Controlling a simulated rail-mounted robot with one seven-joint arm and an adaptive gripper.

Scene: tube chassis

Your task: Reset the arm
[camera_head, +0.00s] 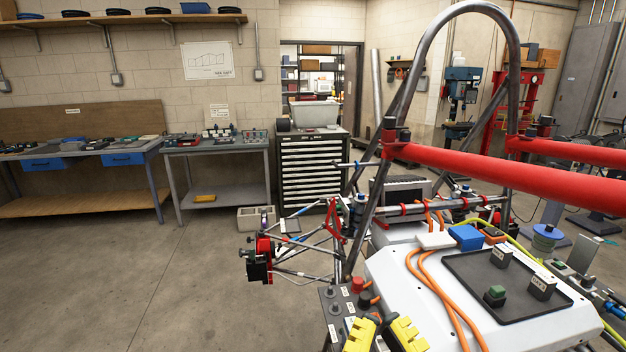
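My gripper (383,334) shows at the bottom edge, right of the middle. Its two yellow fingertips stand apart, so it looks open, and I see nothing held between them. The rest of my arm is out of view. The fingertips appear in front of a dark switch panel (335,307) and beside the white housing (400,290) of the tube chassis. I cannot tell whether they touch either one.
The chassis has a tall steel hoop (421,52) and red padded bars (500,172). Orange cables (428,278) cross the housing near my gripper. A black tray (515,309) holds small labelled blocks. Open floor (130,265) lies left. Workbenches (80,152) and a drawer cabinet (311,165) stand behind.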

